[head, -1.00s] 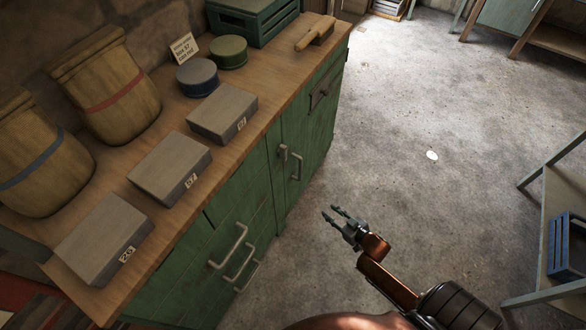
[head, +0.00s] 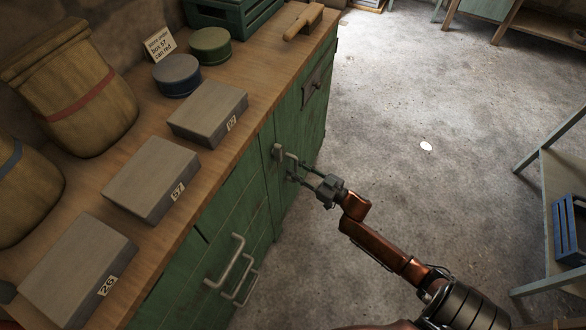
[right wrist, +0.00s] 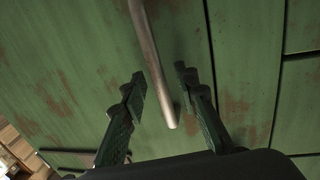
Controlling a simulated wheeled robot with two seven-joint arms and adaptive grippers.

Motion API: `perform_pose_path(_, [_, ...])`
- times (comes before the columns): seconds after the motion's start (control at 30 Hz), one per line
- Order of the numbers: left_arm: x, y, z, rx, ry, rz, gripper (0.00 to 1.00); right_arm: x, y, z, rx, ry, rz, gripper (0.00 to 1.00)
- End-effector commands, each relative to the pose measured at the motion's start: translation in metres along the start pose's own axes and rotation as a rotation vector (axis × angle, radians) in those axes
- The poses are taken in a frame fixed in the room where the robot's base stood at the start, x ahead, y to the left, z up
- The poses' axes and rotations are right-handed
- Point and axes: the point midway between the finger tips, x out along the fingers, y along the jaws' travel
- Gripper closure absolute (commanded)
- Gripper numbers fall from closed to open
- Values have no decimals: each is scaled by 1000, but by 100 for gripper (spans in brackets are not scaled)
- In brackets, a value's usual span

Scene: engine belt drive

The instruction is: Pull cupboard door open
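The green cupboard door (head: 283,185) is closed, with a metal bar handle (head: 290,166) on it. My right gripper (head: 302,172) is open at this handle. In the right wrist view the handle (right wrist: 150,70) runs between the two spread fingers (right wrist: 166,95), with a gap on both sides, and the green door lies behind it. Whether the fingers touch the handle at its far side cannot be seen. My left gripper is not in view.
The wooden worktop (head: 215,160) carries grey boxes (head: 208,112), round tins (head: 177,75), sacks (head: 80,90) and a green crate (head: 235,10). More handles (head: 228,262) stick out at the cupboard's near end. A shelf (head: 560,210) stands at the right.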

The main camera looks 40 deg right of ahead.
Motion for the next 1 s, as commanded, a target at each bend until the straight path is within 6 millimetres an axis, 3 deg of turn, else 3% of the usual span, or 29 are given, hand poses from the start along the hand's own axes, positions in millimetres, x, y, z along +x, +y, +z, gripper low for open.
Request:
perform_pose_path(0.33, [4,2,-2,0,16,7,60,5,0,0,0,-1,0,72])
perform_pose_path(0.73, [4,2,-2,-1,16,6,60,5,0,0,0,0,0,99])
perform_pose_path(1.0, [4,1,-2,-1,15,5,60,5,0,0,1,-1,0,100])
